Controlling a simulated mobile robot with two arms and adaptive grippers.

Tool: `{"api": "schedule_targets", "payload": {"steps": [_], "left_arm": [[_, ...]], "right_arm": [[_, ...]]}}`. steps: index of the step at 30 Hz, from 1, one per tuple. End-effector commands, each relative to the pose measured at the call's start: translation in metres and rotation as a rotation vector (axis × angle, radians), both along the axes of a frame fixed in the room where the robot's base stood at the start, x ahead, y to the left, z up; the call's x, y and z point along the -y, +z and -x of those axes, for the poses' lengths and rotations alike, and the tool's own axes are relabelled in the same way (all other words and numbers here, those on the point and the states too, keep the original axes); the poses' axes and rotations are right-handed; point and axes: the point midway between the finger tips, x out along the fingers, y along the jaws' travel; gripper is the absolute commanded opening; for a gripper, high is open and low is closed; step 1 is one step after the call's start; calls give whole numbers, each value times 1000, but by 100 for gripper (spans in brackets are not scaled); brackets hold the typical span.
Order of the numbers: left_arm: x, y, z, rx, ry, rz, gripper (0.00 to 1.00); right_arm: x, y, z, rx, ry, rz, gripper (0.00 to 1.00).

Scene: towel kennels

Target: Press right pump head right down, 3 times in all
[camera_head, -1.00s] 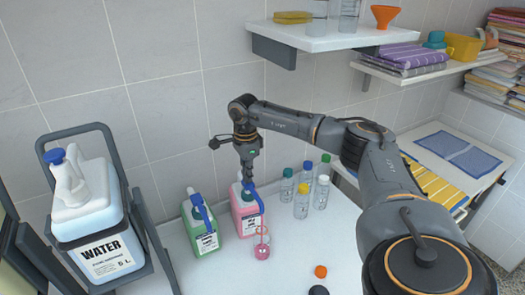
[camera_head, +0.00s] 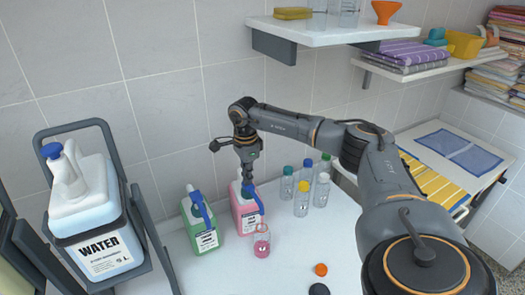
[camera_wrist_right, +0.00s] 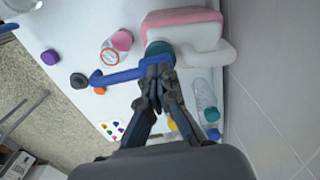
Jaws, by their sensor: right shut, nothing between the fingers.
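The right pump is a pink jug (camera_head: 245,215) with a white label and a blue pump head (camera_head: 251,194) whose spout points forward and down. In the wrist view, the blue spout (camera_wrist_right: 118,76) reaches left from beside the fingertips, near a teal collar (camera_wrist_right: 158,48). My right gripper (camera_head: 246,176) is shut and empty, pointing down at the top of the pump head; the fingers (camera_wrist_right: 158,82) hide part of it, so contact is hard to judge. A clear bottle (camera_head: 262,240) with pink liquid and an orange rim stands below the spout. My left gripper is out of view.
A green jug (camera_head: 199,222) with its own blue pump stands left of the pink one. Several capped clear bottles (camera_head: 302,198) stand to the right. An orange cap (camera_head: 320,269) and a dark cap (camera_head: 319,289) lie in front. A water canister (camera_head: 92,215) sits in a frame at left.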

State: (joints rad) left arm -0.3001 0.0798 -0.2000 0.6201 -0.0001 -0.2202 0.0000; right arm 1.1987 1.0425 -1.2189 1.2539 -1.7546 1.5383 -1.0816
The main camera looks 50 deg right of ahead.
Motion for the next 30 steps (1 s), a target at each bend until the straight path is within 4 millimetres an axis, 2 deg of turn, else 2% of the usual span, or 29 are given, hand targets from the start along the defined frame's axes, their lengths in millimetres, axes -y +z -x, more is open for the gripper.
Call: {"api": "schedule_targets", "payload": {"steps": [21,30], "left_arm": [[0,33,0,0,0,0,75],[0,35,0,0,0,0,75]], "right_arm": [[0,45,0,-1,0,0,0],[0,47,0,-1,0,0,0]]}}
